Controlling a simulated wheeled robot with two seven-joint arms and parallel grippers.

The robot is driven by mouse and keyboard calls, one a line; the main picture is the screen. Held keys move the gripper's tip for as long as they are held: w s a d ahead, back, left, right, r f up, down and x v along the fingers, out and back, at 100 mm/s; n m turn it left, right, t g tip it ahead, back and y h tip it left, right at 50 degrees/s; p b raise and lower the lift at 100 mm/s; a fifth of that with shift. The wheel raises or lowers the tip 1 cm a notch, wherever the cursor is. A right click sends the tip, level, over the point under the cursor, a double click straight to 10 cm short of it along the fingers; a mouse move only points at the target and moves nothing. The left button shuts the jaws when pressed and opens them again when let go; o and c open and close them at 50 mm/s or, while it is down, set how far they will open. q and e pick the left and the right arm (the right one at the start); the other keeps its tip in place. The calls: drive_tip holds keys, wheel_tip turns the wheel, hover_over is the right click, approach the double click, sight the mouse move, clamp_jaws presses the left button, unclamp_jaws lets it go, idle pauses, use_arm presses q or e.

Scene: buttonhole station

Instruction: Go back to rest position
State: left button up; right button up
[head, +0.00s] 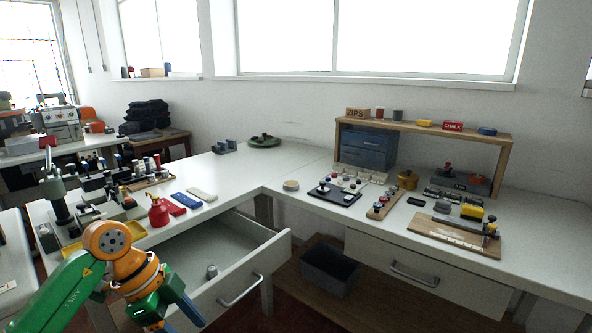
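My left arm comes in from the lower left, green and orange. Its gripper (183,318) is low in the picture, in front of the open drawer's left part, with dark blue fingers pointing down and right. The fingertips are partly cut off by the lower edge, so I cannot tell whether they are apart or hold anything. My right gripper is not in view.
An open drawer (275,255) juts out under the left bench, with a small grey cylinder (212,271) inside. A red oil can (158,211) stands on the bench above. The right bench (380,240) carries boards of small parts, and its drawer (425,280) is shut. A dark bin (330,268) sits below.

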use_arm(q)
drive_tip(key=w+d+f+n+t+h, duration=0.1)
drive_tip(key=w+d+f+t+h, duration=0.25)
drive_tip(key=d+h, duration=0.25)
drive_tip(key=w+d+f+n+t+h, duration=0.1)
drive_tip(key=w+d+f+t+h, duration=0.1)
drive_tip(key=d+f+t+h, duration=0.25)
drive_tip(key=s+a+f+n+t+y, duration=0.1)
drive_tip(key=a+f+n+t+y, duration=0.25)
drive_tip(key=f, duration=0.55)
drive_tip(key=s+a+f+n+t+y, duration=0.1)
drive_tip(key=a+f+n+y, duration=0.2)
drive_tip(key=f+n+y, duration=0.45)
drive_tip(key=s+a+f+g+y, duration=0.2)
drive_tip(key=s+a+f+g, duration=0.25)
drive_tip(key=s+f, duration=0.8)
drive_tip(key=s+f+n+g+y, duration=0.1)
drive_tip(key=s+f+g, duration=0.35)
drive_tip(key=s, duration=0.75)
drive_tip(key=s+f+g+y, duration=0.1)
drive_tip(key=s+f+g, duration=0.35)
drive_tip(key=s, duration=0.75)
wheel_tip(320, 180, up, 14)
drive_tip(key=t+p, duration=0.1)
drive_tip(key=p, duration=1.4)
drive_tip(key=shift+s+a+r+p, duration=0.15)
drive_tip(key=shift+s+a+p, duration=0.1)
drive_tip(key=shift+a+p, duration=0.15)
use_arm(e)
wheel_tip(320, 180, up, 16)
